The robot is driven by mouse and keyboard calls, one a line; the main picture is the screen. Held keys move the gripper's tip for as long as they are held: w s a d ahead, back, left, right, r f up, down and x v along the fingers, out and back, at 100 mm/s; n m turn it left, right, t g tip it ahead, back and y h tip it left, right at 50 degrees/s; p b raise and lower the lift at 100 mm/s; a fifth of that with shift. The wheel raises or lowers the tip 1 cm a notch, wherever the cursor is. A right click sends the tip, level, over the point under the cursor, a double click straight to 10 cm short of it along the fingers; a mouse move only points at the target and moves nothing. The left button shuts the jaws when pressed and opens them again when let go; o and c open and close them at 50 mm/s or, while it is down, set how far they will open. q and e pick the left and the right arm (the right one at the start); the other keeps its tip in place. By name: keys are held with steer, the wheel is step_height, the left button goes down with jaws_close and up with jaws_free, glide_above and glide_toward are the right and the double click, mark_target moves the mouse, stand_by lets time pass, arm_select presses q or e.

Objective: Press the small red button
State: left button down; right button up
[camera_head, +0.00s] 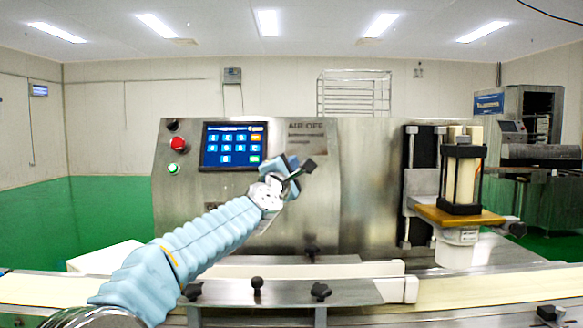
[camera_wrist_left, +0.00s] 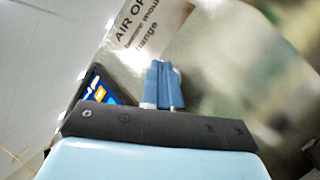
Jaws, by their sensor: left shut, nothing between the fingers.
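A red button (camera_head: 178,144) sits on the upper left of the machine's steel front, left of the touch screen (camera_head: 233,146). A green button (camera_head: 173,169) is just below it. My left gripper (camera_head: 291,163) is in front of the panel, to the right of the screen and well apart from the red button. In the left wrist view its blue fingers (camera_wrist_left: 163,84) are together and empty, facing the steel panel near the "AIR OFF" label (camera_wrist_left: 150,25). The red button does not show in that view. My right gripper is not in view.
A conveyor belt (camera_head: 466,289) runs along the front, with black knobs (camera_head: 257,284) on its steel bracket. A press unit with an orange plate (camera_head: 457,217) stands at the right. The space before the buttons looks clear.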

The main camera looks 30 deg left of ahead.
arm_select(q)
steer(key=shift+w+a+f, duration=0.2)
steer(key=shift+w, duration=0.1)
stand_by(0.6)
steer(key=shift+s, duration=0.1)
steer(key=shift+s+d+r, duration=0.35)
steer(key=shift+s, duration=0.15)
steer(key=s, duration=0.1)
steer(key=s+d+r+p, duration=0.2)
steer(key=s, duration=0.1)
steer(key=shift+d+r, duration=0.15)
steer(key=shift+d, duration=0.05)
stand_by(0.3)
steer(key=shift+w, duration=0.1)
stand_by(0.7)
